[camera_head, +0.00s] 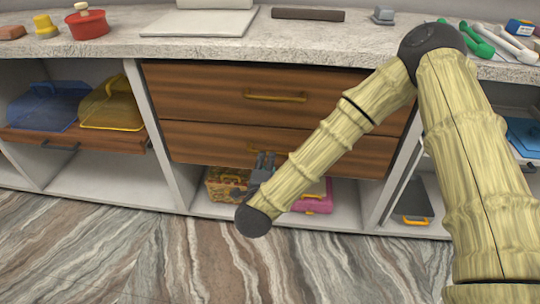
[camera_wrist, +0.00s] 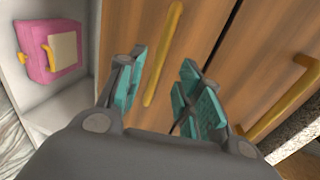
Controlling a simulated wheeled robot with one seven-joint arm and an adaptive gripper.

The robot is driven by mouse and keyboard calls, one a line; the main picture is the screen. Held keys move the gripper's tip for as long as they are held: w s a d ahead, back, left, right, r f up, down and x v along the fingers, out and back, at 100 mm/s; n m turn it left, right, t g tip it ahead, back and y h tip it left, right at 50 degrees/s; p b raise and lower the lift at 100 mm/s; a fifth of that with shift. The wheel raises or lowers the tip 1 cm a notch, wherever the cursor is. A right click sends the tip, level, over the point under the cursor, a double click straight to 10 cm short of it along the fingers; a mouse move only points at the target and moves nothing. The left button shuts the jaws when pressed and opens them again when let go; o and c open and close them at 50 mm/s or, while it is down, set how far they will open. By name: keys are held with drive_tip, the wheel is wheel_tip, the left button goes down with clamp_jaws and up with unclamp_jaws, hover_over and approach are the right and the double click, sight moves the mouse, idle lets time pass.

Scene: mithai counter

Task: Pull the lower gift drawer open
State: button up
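The lower gift drawer (camera_head: 205,143) has a brown wooden front below the upper drawer (camera_head: 205,90) and looks shut. Its yellow bar handle shows in the wrist view (camera_wrist: 163,55); in the head view it is mostly hidden behind my gripper and arm. My gripper (camera_head: 265,158) is at the lower drawer's front, near this handle. In the wrist view my gripper (camera_wrist: 165,85) is open, with teal finger pads. The handle appears between the two fingers, closer to the left one, and nothing is clamped. I cannot tell whether either finger touches it.
The upper drawer has its own yellow handle (camera_head: 275,96). On the shelf below are a woven basket (camera_head: 226,184) and a pink box (camera_head: 318,196). A shelf with blue and yellow covers (camera_head: 112,105) is at left. The striped floor (camera_head: 130,255) in front is clear.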

drive_tip(key=shift+b+x, duration=0.7)
drive_tip(key=shift+x, duration=2.85)
drive_tip(key=shift+c, duration=0.3)
clamp_jaws()
